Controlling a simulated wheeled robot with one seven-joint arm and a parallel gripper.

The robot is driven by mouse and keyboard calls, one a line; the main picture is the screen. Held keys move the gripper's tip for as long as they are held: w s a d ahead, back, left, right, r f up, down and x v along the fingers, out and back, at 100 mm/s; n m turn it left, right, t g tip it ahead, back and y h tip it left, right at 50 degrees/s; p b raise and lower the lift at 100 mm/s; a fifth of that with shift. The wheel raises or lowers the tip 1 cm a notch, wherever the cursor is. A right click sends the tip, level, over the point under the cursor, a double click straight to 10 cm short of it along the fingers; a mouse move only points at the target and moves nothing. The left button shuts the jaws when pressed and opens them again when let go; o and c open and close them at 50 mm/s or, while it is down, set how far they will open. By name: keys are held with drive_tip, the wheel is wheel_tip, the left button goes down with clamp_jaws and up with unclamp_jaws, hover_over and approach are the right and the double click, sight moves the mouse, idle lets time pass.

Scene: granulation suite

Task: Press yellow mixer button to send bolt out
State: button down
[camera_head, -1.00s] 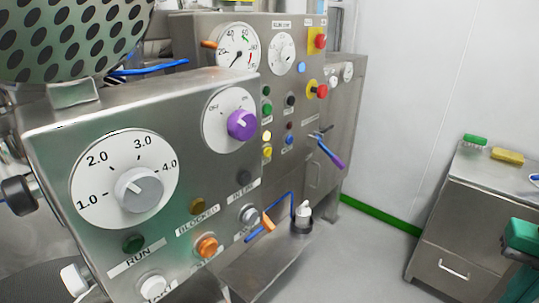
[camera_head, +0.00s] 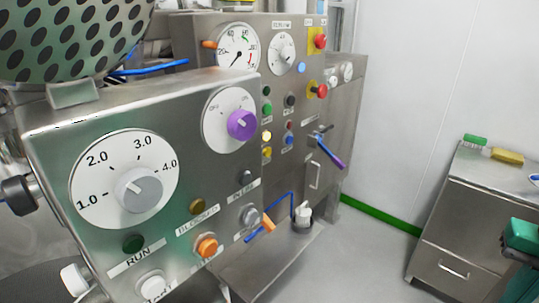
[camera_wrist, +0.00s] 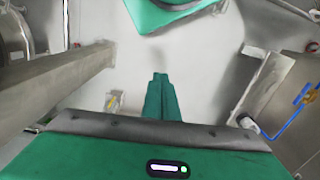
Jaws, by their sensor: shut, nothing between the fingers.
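The mixer's near steel panel (camera_head: 85,125) stands on the left in the head view. The far panel (camera_head: 300,60) behind it carries two small yellow buttons in a column, the upper yellow button (camera_head: 267,136) bright and the lower yellow button (camera_head: 267,152) below it. I cannot tell which one the task means. No bolt can be made out. My gripper (camera_wrist: 160,77) shows in the wrist view with its green fingers shut and empty, pointing towards a pale floor. The buttons do not show clearly in the wrist view, and my gripper is not seen near them in the head view.
A purple knob (camera_head: 241,124) and an orange button (camera_head: 207,246) stick out of the near panel. A purple-handled lever (camera_head: 329,154) juts from the far panel. A steel cabinet (camera_head: 480,205) with brushes stands at the right. Floor between is clear.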

sight(267, 152)
drive_tip(key=w+a+r+m+t+h, duration=0.1)
drive_tip(key=w+a+m+t, duration=0.15)
drive_tip(key=w+a, duration=0.65)
drive_tip(key=w+a+r+m+t, duration=0.15)
drive_tip(key=w+t, duration=0.25)
drive_tip(key=w, duration=1)
drive_tip(key=w+a+r+m+t+y, duration=0.1)
drive_tip(key=w+a, duration=0.3)
drive_tip(key=a, duration=0.8)
drive_tip(key=w+a+r+m+t+y, duration=0.1)
drive_tip(key=w+a+r+t+y, duration=0.2)
drive_tip(key=a, duration=1)
drive_tip(key=shift+w+m+t, duration=0.3)
drive_tip(key=shift+w+t, duration=0.05)
drive_tip(key=shift+w, duration=0.05)
drive_tip(key=shift+a, duration=0.1)
drive_tip(key=w+a, duration=0.5)
drive_tip(key=a, duration=0.1)
drive_tip(key=shift+w+a, duration=0.2)
drive_tip(key=shift+a, duration=0.2)
drive_tip(key=shift+a, duration=0.1)
